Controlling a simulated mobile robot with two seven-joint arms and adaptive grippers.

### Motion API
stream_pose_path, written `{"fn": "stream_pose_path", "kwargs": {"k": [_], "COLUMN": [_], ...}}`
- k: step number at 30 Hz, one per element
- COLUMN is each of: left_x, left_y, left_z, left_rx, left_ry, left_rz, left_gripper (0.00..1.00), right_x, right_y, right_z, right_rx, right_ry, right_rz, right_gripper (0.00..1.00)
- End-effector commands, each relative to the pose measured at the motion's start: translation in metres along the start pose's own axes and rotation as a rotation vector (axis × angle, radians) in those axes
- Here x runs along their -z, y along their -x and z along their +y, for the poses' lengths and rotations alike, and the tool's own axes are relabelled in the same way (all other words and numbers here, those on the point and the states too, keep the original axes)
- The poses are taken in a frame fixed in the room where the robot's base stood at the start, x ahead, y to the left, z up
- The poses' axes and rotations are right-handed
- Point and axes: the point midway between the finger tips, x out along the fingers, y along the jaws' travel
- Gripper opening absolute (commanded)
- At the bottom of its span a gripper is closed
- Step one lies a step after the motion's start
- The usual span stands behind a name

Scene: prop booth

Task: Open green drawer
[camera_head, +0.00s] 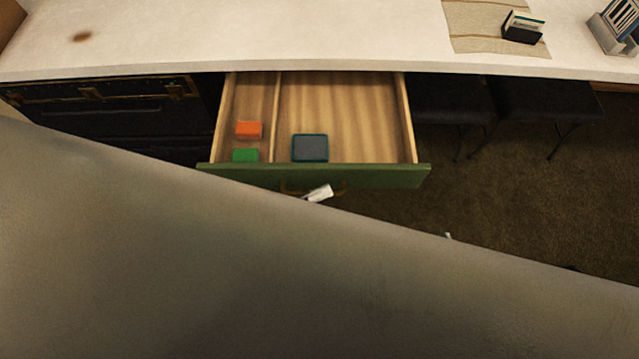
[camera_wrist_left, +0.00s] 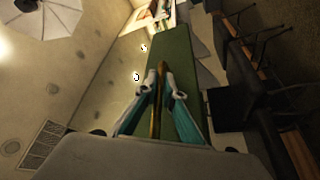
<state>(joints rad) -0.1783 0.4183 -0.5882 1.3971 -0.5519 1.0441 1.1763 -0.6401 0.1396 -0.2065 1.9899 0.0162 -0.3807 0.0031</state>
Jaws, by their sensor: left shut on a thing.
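The green drawer (camera_head: 395,178) stands pulled out from under the white counter in the head view, its wooden inside showing. Its brass handle (camera_head: 342,190) is on the front face, partly hidden by my left gripper (camera_head: 318,193). In the left wrist view the green front (camera_wrist_left: 178,50) runs up the middle, and the handle (camera_wrist_left: 156,118) lies between the two fingers of my left gripper (camera_wrist_left: 162,80). That gripper is shut on the handle. A large pale arm link of mine covers the lower part of the head view. My right gripper is not in view.
The drawer holds an orange block (camera_head: 249,129), a green block (camera_head: 245,155) and a grey-blue box (camera_head: 310,148). Dark stools (camera_head: 545,103) stand right of the drawer. A dark chest (camera_head: 115,120) is at left. The counter (camera_head: 300,35) is above. Brown floor is open at right.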

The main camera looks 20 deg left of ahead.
Motion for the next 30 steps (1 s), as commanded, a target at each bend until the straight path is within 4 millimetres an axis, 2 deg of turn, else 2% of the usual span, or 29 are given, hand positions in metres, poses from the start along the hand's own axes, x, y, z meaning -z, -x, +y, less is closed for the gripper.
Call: {"fn": "stream_pose_path", "kwargs": {"k": [8, 9, 10, 21, 26, 30], "left_x": [-0.001, -0.001, -0.001, -0.001, -0.001, -0.001], "left_y": [0.002, 0.002, 0.002, 0.003, 0.022, 0.05], "left_z": [-0.001, -0.001, -0.001, -0.001, -0.001, -0.001], "left_rx": [0.004, 0.004, 0.004, 0.002, 0.005, 0.006], "left_ry": [0.001, 0.001, 0.001, 0.001, 0.001, 0.001], "left_rz": [-0.002, -0.002, -0.002, -0.001, -0.004, -0.004], "left_gripper": [0.0, 0.1, 0.15, 0.15, 0.15, 0.15], "right_x": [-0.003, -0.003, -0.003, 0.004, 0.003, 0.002], "right_y": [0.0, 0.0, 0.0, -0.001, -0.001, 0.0], "right_z": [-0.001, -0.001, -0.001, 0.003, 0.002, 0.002], "right_rx": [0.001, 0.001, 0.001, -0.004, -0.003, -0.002], "right_ry": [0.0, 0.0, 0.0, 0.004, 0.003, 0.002], "right_rz": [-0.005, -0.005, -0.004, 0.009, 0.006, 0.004], "right_gripper": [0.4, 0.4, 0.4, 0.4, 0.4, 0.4]}}
